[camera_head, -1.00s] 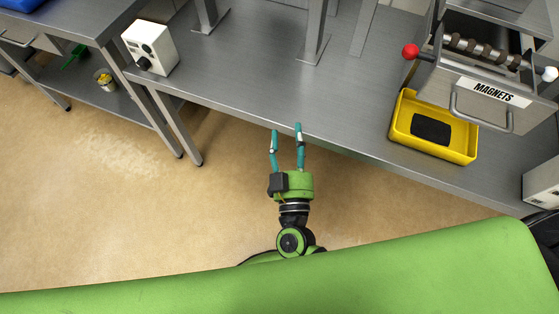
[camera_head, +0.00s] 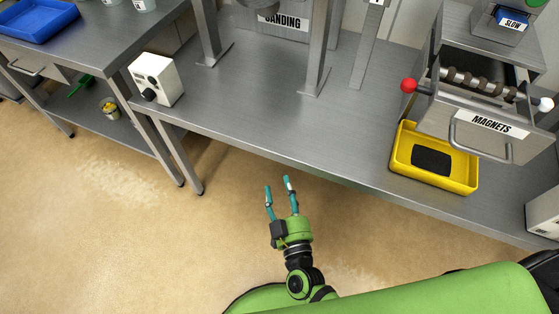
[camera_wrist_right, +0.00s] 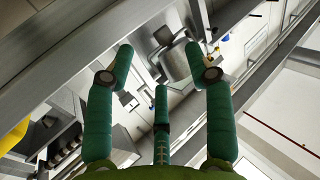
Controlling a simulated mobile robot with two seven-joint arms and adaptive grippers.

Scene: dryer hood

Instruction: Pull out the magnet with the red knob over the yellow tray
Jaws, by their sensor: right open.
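The red knob (camera_head: 408,86) sticks out at the left end of the magnet bar (camera_head: 480,84), which lies across the open top of the housing labelled MAGNETS (camera_head: 487,122). A white knob (camera_head: 545,104) is at the bar's right end. The yellow tray (camera_head: 462,180) stands on the steel table below the housing and holds a dark flat pad (camera_head: 431,161). My right gripper (camera_head: 279,184) is open and empty in front of the table edge, left of the tray and well apart from it. Its teal fingers also show in the right wrist view (camera_wrist_right: 160,60). My left gripper is not in view.
A white control box (camera_head: 157,79) stands on the table's left part. Steel posts (camera_head: 318,50) rise behind the middle. A second table with a blue tray (camera_head: 38,20) is at the left. The tabletop between box and yellow tray is mostly clear. A wire handle (camera_head: 482,148) juts from the housing front.

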